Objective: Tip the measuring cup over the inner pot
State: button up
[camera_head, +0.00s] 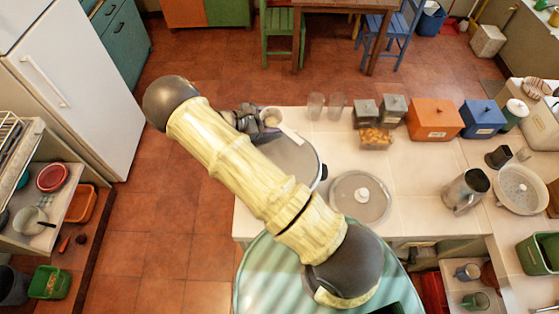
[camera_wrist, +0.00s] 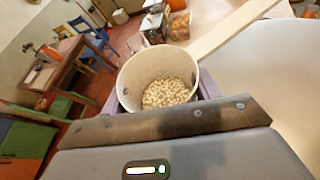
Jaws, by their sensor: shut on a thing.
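The measuring cup is a cream cup with a long flat handle. It shows in the wrist view (camera_wrist: 128,88), roughly upright, with pale grains (camera_wrist: 168,93) in its bottom. My gripper (camera_wrist: 158,98) is shut on the cup, with fingers at its sides. In the head view my gripper (camera_head: 246,120) holds the cup (camera_head: 271,118) at the counter's left end. A wide round grey vessel (camera_head: 298,158), likely the inner pot, is just to the lower right of the cup, partly behind my arm. Its inside cannot be made out.
A round lid with a white knob (camera_head: 348,205) lies right of the vessel. Two glasses (camera_head: 316,106), small canisters (camera_head: 366,111), an orange box (camera_head: 434,118) and a blue box (camera_head: 481,117) stand along the counter's back. A metal jug (camera_head: 464,190) stands farther right.

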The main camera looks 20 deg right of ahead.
jog(key=shift+w+f+n, duration=0.2)
jog(key=shift+w+n, duration=0.2)
jog(key=shift+w, duration=0.05)
dwell(0.6)
